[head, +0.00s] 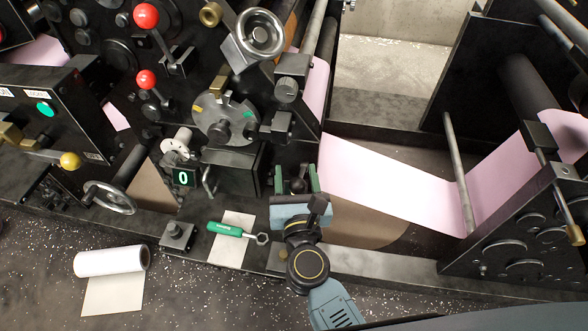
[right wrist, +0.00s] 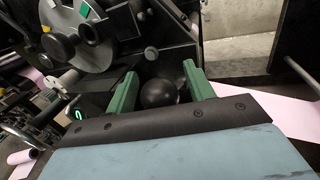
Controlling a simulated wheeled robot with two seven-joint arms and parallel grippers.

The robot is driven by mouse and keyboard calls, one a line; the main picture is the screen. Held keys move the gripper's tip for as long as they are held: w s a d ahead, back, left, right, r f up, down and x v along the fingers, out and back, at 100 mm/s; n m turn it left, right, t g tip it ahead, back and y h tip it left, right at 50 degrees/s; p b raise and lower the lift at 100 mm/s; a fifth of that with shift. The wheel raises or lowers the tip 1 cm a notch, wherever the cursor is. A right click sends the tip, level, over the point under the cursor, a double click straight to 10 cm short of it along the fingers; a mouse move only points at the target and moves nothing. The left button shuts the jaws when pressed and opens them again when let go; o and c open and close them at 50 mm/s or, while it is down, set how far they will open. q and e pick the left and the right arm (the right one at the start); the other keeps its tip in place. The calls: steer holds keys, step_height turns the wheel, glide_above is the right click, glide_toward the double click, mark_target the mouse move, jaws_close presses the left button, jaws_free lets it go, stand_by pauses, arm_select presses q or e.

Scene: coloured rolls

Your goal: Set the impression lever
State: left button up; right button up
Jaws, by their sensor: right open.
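A black ball knob (head: 297,186), which looks like the end of the impression lever, sits low on the dark press front. My right gripper (head: 296,176) is open, with its two green fingers on either side of this knob. In the right wrist view the ball (right wrist: 158,94) lies between the open fingers (right wrist: 160,76), and a gap shows on each side. The lever's shaft is hidden behind the knob. Above it is a round grey dial plate (head: 222,120) with a yellow and a green mark. My left gripper is not in view.
A lit display (head: 183,178) reads 0. Two red-knobbed levers (head: 146,16) and a handwheel (head: 259,34) stand above. A green-handled wrench (head: 230,229) lies on the ledge left of my gripper. A pink web (head: 390,180) runs to the right. A white roll (head: 110,261) lies on the floor.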

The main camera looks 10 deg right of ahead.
steer(key=shift+c, duration=0.7)
jaws_close()
